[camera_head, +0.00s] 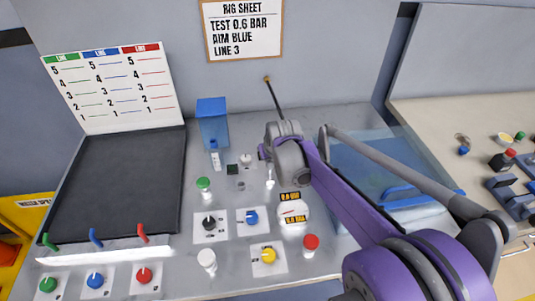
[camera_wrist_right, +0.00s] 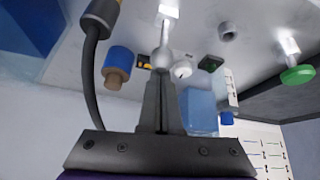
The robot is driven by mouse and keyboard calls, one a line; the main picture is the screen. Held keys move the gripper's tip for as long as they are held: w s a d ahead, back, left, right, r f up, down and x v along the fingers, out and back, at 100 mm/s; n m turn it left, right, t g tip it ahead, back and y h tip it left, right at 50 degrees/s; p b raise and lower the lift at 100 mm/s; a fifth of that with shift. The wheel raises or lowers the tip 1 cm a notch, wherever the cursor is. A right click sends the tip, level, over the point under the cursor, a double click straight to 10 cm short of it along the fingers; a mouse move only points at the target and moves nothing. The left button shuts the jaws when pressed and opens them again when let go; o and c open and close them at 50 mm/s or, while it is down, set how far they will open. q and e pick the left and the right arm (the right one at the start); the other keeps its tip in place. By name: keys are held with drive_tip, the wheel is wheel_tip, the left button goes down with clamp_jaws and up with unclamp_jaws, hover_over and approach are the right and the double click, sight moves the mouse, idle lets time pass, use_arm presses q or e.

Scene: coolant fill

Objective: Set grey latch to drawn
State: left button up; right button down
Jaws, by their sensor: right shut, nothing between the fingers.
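A pale grey lever with a rounded end (camera_wrist_right: 163,58) lies just past my right fingertips in the right wrist view; it may be the grey latch. A similar small pale lever (camera_head: 270,179) stands on the panel in the head view, just below my right wrist. I cannot tell its setting. My right gripper (camera_wrist_right: 160,84) is shut and empty, its fingertips close to the lever's rounded end; contact is unclear. In the head view my right arm hides the fingers. My left gripper is in neither view.
Around the lever are a green button (camera_head: 204,184), gauge (camera_head: 293,211), blue knob (camera_head: 251,217) and red button (camera_head: 311,243). In the wrist view, a dark hose (camera_wrist_right: 91,80) and a blue-and-brown cylinder (camera_wrist_right: 117,64) are near my fingers.

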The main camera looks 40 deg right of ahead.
sight(269, 166)
drive_tip(key=s+t, duration=0.1)
drive_tip(key=s+a+t+h, duration=0.1)
drive_tip(key=s+a+t+h+b, duration=0.1)
drive_tip(key=t, duration=0.1)
drive_tip(key=shift+s+f, duration=0.2)
drive_tip(key=shift+s, duration=0.05)
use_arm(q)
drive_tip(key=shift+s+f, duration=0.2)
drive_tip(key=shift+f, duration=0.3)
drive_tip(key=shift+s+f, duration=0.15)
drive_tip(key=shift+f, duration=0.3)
use_arm(e)
drive_tip(key=shift+s+a+f, duration=0.15)
drive_tip(key=shift+s, duration=0.2)
drive_tip(key=shift+s, duration=0.1)
